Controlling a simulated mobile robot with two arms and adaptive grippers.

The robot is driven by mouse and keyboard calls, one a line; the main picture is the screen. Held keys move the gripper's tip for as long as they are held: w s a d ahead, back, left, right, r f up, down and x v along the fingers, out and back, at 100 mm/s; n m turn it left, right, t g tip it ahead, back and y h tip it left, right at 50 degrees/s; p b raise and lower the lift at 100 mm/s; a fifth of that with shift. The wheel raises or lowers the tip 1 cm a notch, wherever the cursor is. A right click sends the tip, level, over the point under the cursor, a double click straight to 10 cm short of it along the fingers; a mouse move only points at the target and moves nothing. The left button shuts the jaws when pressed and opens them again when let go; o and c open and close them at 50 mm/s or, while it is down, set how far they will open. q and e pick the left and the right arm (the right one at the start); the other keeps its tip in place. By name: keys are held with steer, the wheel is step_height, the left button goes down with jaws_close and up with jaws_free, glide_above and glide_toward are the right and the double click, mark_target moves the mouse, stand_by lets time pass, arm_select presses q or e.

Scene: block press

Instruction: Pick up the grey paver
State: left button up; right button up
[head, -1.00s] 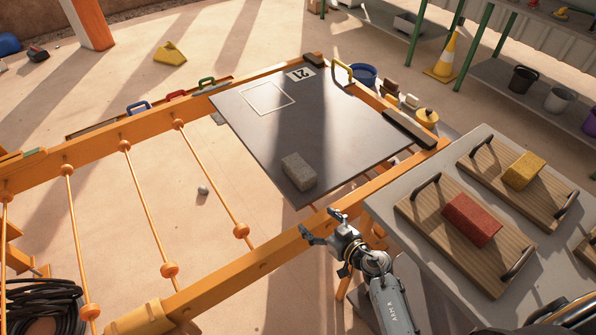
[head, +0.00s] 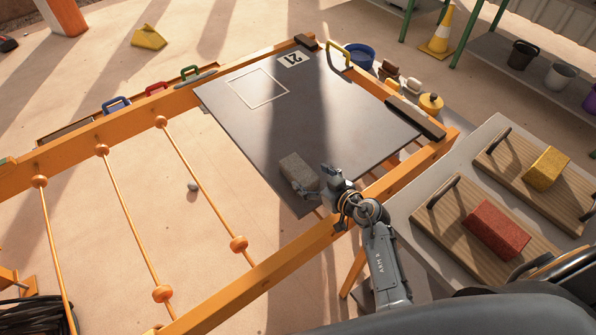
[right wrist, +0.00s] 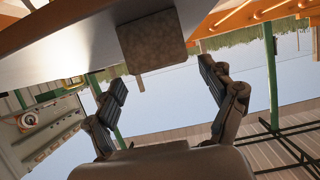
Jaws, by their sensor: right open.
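The grey paver (head: 298,171) lies on the dark plate (head: 340,130) near its front corner; it also shows in the right wrist view (right wrist: 152,42), ahead of the fingers. My right gripper (head: 316,184) is open and close beside the paver, on its near right side. In the right wrist view its two fingers (right wrist: 168,88) stand wide apart with nothing between them. The paver is beyond the fingertips there. In the head view the gripper partly hides the paver's near right end. My left gripper is not in view.
An orange frame (head: 270,260) surrounds the plate. At the right a grey table (head: 420,195) bears wooden boards with a red block (head: 497,230) and a yellow block (head: 547,168). A yellow handle (head: 340,52) stands at the plate's far edge. The plate's middle is clear.

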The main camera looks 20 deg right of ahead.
mark_target(301, 170)
steer(key=b+x, duration=0.1)
steer(key=x, duration=0.5)
steer(key=shift+a+b, duration=0.15)
steer(key=shift+b, duration=0.15)
jaws_close()
steer(key=shift+r, duration=0.2)
